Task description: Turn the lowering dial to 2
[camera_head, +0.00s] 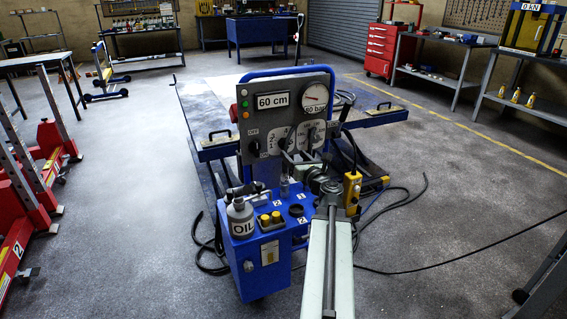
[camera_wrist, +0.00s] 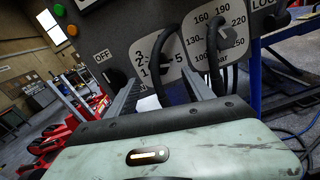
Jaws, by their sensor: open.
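The numbered dial (camera_head: 277,142) is on the lower middle of the grey control panel (camera_head: 285,97). In the wrist view, its white scale (camera_wrist: 151,62) shows 2, 3 and 5, and its dark knob (camera_wrist: 171,79) sits between my fingers. I cannot tell clearly which number the knob points to. My gripper (camera_head: 301,158) is open in front of the panel and hides part of the dial in the head view. In the wrist view, my gripper (camera_wrist: 164,80) has one finger on each side of the knob. Contact with it cannot be told.
A pressure dial (camera_wrist: 216,42) with a dark handle is close on the right, and an OFF switch (camera_head: 254,147) is on the left. The blue pump unit (camera_head: 262,262) below carries an oil bottle (camera_head: 240,218). A yellow pendant (camera_head: 352,190) hangs at the right. Cables lie on the floor.

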